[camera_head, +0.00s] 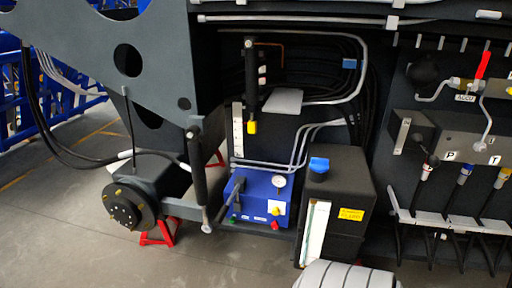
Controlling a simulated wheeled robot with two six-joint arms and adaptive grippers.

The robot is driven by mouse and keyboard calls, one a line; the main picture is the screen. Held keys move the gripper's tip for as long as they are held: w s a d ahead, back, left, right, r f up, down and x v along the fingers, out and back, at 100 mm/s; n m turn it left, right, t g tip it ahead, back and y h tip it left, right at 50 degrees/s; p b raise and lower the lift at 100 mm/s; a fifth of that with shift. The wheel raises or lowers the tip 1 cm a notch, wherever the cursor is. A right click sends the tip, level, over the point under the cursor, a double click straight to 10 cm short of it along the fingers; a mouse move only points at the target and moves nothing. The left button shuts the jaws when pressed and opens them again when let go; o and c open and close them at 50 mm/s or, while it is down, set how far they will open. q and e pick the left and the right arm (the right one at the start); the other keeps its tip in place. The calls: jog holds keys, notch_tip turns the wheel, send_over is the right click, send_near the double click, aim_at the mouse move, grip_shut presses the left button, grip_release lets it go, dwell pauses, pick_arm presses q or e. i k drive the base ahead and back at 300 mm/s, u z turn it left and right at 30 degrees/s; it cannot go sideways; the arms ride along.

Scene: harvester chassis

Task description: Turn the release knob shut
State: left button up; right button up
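A blue pump unit (249,208) sits low in the chassis, with a round white gauge (279,181) on top and a dark lever (230,195) at its left. On its front are small coloured fittings: a green one (233,219), a yellow one (275,211) and a red one (275,226). None is labelled legibly, so I cannot tell which is the release knob or whether it is turned shut.
A black tank (345,190) with a blue cap (319,164) stands right of the pump. A black strut (197,175) and wheel hub (129,207) are to the left. A valve panel (465,140) with a red lever (482,65) is at right. The floor at lower left is clear.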

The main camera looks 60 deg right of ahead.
aim_at(274, 225)
jog(key=z, duration=0.35)
jog(key=i, duration=1)
jog(key=z, duration=1.05)
jog(key=i, duration=0.55)
jog(key=z, duration=0.4)
